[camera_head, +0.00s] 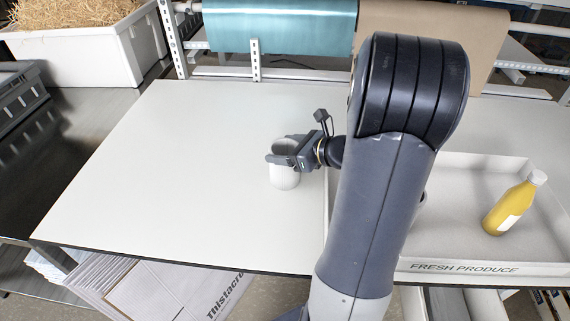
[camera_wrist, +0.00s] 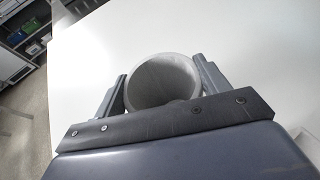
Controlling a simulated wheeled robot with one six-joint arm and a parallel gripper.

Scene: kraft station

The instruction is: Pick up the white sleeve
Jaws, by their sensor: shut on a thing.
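The white sleeve (camera_head: 285,180) is a short, round, open-topped cylinder near the middle of the white table. In the wrist view its round opening (camera_wrist: 160,80) faces the camera, with a grey inside. My gripper (camera_head: 283,152) is at its upper part, and the two fingers (camera_wrist: 160,83) lie on opposite sides of it, shut on it. The sleeve looks upright. I cannot tell whether its bottom touches the table. Part of its rim is hidden behind my gripper in the head view.
The white table (camera_head: 150,180) is clear to the left of the sleeve. A white tray (camera_head: 463,267) marked "FRESH PRODUCE" is at right, with a yellow bottle (camera_head: 512,207) in it. Teal (camera_head: 280,27) and brown (camera_head: 430,22) rolls are at the back. A straw-filled white bin (camera_head: 95,58) stands at back left.

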